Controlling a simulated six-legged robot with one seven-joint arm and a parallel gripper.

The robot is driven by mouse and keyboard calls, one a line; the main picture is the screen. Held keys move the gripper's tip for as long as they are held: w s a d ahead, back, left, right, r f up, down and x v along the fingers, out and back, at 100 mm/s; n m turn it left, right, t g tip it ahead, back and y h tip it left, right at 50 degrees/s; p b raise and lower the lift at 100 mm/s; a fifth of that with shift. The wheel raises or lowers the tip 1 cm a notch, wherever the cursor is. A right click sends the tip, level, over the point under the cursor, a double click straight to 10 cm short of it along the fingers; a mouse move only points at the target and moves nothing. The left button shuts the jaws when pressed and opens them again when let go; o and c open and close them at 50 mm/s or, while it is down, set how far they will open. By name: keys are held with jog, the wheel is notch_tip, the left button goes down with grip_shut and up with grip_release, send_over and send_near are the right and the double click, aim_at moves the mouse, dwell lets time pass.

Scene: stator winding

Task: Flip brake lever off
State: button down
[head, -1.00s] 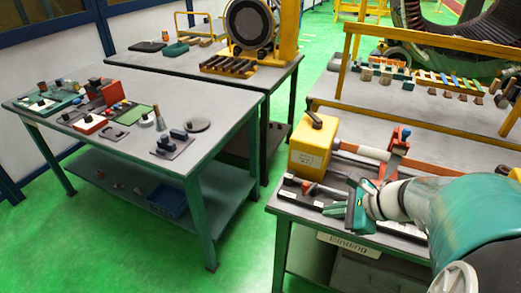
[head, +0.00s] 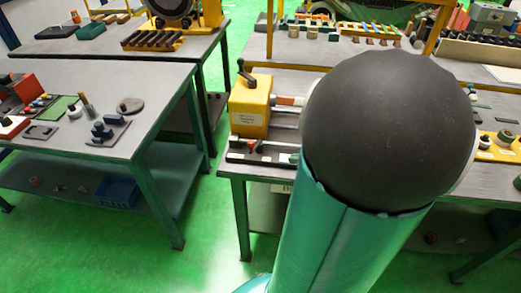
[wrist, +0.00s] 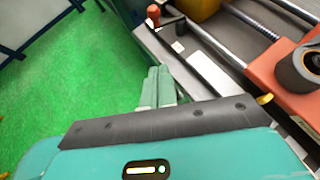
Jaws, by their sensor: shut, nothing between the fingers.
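A yellow box (head: 249,110) stands on the workbench in the head view, with a black lever (head: 246,72) on its top. A small red-tipped lever (head: 253,145) sits on the dark rail in front of it. In the wrist view a red-knobbed lever (wrist: 153,13) stands at the top, beside the rail. I cannot tell for certain which is the brake lever. My gripper (wrist: 161,78) shows in the wrist view with its teal fingers together and empty. It is over the bench edge, apart from the red knob. In the head view my arm hides it.
An orange block with a dark roller (wrist: 300,70) is close on the right in the wrist view, beside a metal screw rod (wrist: 250,18). Green floor (wrist: 75,75) lies open to the left. Another table (head: 150,80) with parts stands left in the head view.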

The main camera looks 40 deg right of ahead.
send_near(253, 150)
notch_tip(253, 150, down, 5)
jog(key=w, duration=0.1)
jog(key=shift+w+a+r, duration=0.15)
jog(key=shift+w+r, duration=0.2)
jog(key=shift+w, duration=0.25)
jog(key=shift+w+a+r, duration=0.15)
jog(key=shift+w+r, duration=0.2)
jog(key=shift+w, duration=0.3)
jog(key=shift+w+r, duration=0.25)
jog(key=shift+w, duration=0.25)
